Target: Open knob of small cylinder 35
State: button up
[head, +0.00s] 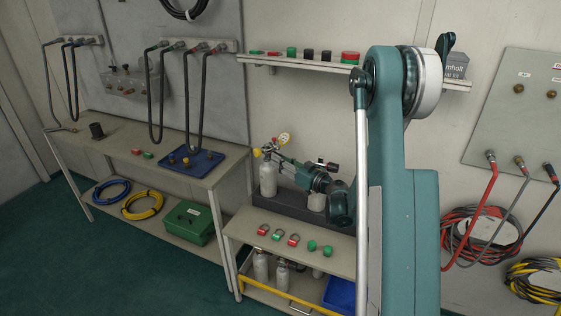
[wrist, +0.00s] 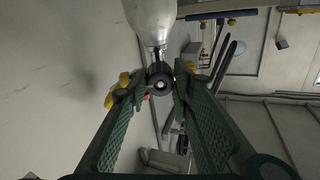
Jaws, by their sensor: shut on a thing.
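A small white-grey cylinder (head: 268,180) stands upright in the dark rack on the low bench in the head view. It also shows at the top of the wrist view (wrist: 152,18), narrowing to a neck and valve. A round black knob (wrist: 160,83) sits at the valve. My gripper (head: 273,155) reaches in from the right at valve height. In the wrist view my gripper's green fingers (wrist: 160,88) are shut on the knob, one on each side. No number is readable on the cylinder.
A gauge (head: 284,139) is beside the valve. A second cylinder (head: 317,202) is partly hidden behind my arm. Red and green fittings (head: 279,235) lie on the bench front. A shelf (head: 290,61) with coloured caps runs above. My arm hides the bench's right part.

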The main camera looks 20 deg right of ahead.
jog(key=shift+n+b, duration=0.8)
jog(key=shift+n, duration=2)
jog(key=o, duration=0.9)
jog(key=shift+s+d, duration=0.1)
jog(key=shift+s, duration=0.05)
jog(key=v, duration=1.1)
jog(key=shift+s+d+r, duration=0.1)
jog(key=shift+s+r, duration=0.1)
jog(key=shift+s, duration=0.15)
